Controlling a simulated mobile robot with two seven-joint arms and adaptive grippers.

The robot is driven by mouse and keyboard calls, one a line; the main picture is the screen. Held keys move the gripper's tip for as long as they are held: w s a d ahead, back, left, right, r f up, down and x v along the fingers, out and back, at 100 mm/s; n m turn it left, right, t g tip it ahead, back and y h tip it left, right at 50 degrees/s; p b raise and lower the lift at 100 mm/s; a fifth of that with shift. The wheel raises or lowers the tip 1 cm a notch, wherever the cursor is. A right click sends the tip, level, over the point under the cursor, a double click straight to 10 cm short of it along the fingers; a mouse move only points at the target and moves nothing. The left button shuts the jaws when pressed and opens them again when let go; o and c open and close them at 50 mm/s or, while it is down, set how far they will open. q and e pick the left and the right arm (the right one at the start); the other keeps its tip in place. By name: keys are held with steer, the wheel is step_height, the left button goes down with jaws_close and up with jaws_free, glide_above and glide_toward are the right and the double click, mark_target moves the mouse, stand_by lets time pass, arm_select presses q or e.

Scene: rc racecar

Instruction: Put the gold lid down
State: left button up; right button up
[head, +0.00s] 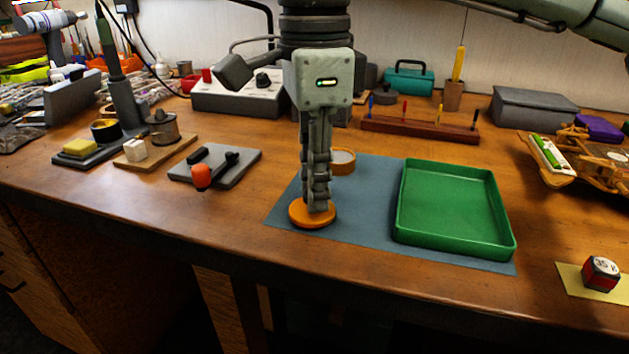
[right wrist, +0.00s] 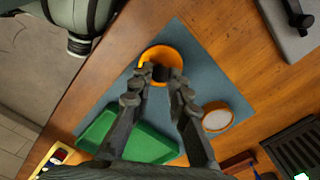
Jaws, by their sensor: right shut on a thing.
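The gold lid (head: 300,214) is a round orange-gold disc at the front left of the blue-grey mat (head: 290,231). My right gripper (head: 318,207) points straight down over it and is shut on it. In the right wrist view the lid (right wrist: 174,55) shows beyond the fingertips (right wrist: 160,76). The lid looks level and at or very near the mat; I cannot tell if it touches. A round gold tin (head: 343,161) with a pale inside stands behind the gripper, partly hidden in the head view. My left gripper is not in view.
A green tray (head: 402,226) stands on the mat to the right. A grey board with an orange-handled tool (head: 201,176) lies to the left. A red-black block (head: 600,273) sits on a yellow sheet at the right. The table's front edge is close to the mat.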

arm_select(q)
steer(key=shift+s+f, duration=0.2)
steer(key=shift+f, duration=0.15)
arm_select(e)
steer(key=shift+f, duration=0.25)
steer(key=shift+f, duration=0.1)
steer(key=o, duration=0.6)
steer(key=shift+o, duration=1.1)
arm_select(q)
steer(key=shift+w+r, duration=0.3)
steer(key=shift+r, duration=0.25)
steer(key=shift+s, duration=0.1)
